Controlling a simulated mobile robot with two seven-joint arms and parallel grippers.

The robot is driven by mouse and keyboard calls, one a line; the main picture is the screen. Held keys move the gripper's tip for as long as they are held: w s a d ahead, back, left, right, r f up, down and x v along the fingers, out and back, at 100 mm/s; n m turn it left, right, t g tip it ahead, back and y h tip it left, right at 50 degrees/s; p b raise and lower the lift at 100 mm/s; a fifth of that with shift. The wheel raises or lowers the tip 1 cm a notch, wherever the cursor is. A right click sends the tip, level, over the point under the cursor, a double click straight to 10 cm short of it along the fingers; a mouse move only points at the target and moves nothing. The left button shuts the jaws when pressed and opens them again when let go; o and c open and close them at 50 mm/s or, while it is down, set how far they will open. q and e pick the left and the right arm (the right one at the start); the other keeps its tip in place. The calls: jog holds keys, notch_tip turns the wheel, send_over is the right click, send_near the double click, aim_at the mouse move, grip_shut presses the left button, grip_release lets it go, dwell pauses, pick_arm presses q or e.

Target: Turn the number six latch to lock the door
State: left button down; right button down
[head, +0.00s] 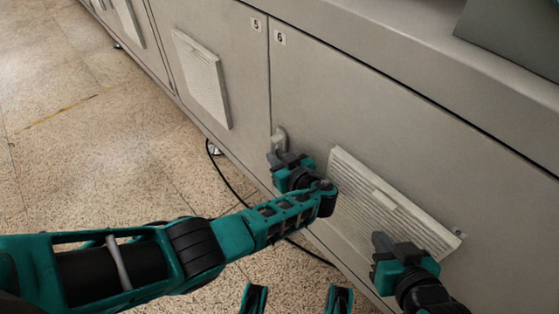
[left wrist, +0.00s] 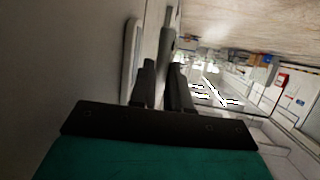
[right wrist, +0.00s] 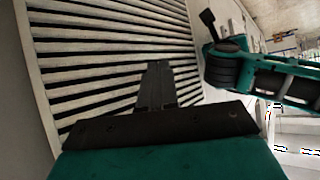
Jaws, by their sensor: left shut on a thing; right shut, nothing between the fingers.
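The grey latch (head: 279,139) is on the left edge of the door marked 6 (head: 340,110), near the seam with the door marked 5. My left gripper (head: 280,158) is at the latch and shut on it, hiding its lower part. In the left wrist view, the grey latch handle (left wrist: 168,42) runs between the two dark fingers (left wrist: 164,85). My right gripper (head: 382,243) is shut and empty in front of the number six door's vent grille. Its closed fingers also show before the slats in the right wrist view (right wrist: 157,85).
A white louvred vent grille (head: 375,195) stands out from the number six door. Another grille (head: 203,78) is on the number five door (head: 235,50). A black cable (head: 232,188) lies on the speckled floor (head: 90,150), which is open to the left.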

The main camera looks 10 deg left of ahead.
pick_arm(q)
jog(key=shift+w+f+t+y, duration=0.1)
jog(key=shift+f+t+y, duration=0.05)
jog(key=shift+t+y, duration=0.2)
jog(key=shift+a+y, duration=0.1)
jog(key=shift+y, duration=0.15)
jog(key=c, duration=1.1)
grip_release()
